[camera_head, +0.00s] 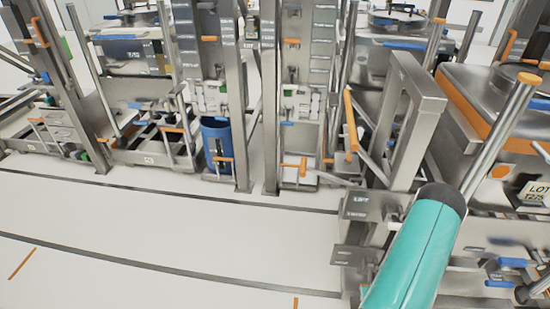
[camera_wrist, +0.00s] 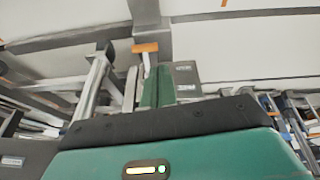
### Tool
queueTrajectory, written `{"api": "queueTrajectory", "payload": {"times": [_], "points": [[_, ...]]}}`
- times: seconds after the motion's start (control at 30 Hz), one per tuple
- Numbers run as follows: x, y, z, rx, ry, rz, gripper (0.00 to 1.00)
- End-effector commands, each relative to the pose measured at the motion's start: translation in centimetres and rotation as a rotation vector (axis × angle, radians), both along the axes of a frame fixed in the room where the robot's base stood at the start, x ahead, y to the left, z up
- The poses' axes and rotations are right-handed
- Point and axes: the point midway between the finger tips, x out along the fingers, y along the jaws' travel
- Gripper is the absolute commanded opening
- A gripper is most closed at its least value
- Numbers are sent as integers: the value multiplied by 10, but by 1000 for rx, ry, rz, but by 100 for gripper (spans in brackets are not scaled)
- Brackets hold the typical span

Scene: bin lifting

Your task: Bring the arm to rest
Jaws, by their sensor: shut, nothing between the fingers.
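My gripper (camera_wrist: 153,88) shows in the wrist view as a green body with a black bar and two narrow green fingers close together. It is shut with nothing held. My teal arm link with a dark rounded end reaches up from the bottom right of the head view. The gripper's fingers cannot be made out in the head view.
A blue bin (camera_head: 216,145) stands on the floor between steel frames at the back. A steel rack (camera_head: 407,120) with an orange-edged machine (camera_head: 470,108) stands close to my arm on the right. The white floor (camera_head: 150,225) at left is clear.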

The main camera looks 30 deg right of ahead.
Motion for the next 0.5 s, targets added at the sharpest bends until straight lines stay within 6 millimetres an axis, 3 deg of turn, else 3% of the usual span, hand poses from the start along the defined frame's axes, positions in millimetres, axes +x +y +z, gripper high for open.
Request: {"api": "queueTrajectory", "payload": {"times": [0.03, 0.23, 0.5], "points": [[17, -6, 22, -16, 1, 19, 0], [74, -11, 108, -47, 21, 71, 0], [139, 20, 225, -82, 26, 132, 0]]}}
